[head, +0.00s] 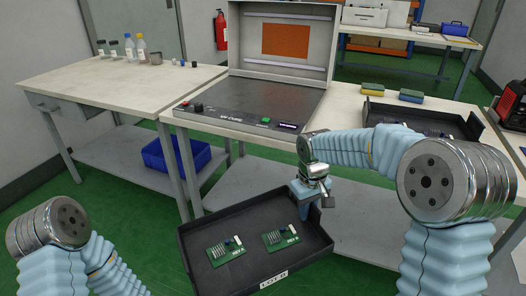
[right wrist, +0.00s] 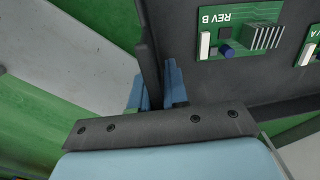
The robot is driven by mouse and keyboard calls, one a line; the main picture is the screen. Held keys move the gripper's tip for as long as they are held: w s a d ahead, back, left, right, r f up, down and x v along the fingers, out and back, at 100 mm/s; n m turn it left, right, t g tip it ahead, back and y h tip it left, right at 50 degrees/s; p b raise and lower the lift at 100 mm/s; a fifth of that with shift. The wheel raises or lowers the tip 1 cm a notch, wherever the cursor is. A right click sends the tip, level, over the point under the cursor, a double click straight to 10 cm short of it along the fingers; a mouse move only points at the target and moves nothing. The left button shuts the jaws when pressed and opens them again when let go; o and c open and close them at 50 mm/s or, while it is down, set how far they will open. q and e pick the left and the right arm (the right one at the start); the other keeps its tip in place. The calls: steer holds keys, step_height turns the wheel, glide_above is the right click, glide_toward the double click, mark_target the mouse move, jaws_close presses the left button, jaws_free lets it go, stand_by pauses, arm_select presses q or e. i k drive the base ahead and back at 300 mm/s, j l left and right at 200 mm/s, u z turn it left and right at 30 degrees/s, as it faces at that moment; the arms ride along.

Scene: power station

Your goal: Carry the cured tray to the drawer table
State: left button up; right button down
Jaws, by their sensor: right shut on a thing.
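A black tray (head: 262,218) with a white label reading about "LOT B" hangs in front of me over the green floor, slightly tilted in the picture. Two green circuit boards, REV A (head: 225,251) and REV B (head: 281,238), lie in it. My right gripper (head: 306,208) is shut on the tray's far right wall. In the right wrist view its blue fingers (right wrist: 160,88) sit on both sides of the wall, beside the REV B board (right wrist: 238,38). The drawer table (head: 110,82) stands at the left, with its drawer (head: 41,103) at the left end. My left gripper is outside the view.
A curing box (head: 250,105) with an open lid stands on the middle bench. Another black tray (head: 424,116) with boards is on the right bench, near sponges (head: 411,96). Bottles (head: 128,49) and a cup stand at the drawer table's back; its front is clear. A blue bin (head: 175,155) sits below.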

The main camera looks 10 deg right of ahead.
mark_target(139, 85)
steer(key=i+j, duration=0.15)
steer(key=j, duration=0.25)
steer(key=i+j, duration=0.2)
steer(key=j, duration=0.2)
steer(key=i+j, duration=0.15)
steer(key=j, duration=0.25)
steer(key=i+j, duration=0.15)
steer(key=j, duration=0.25)
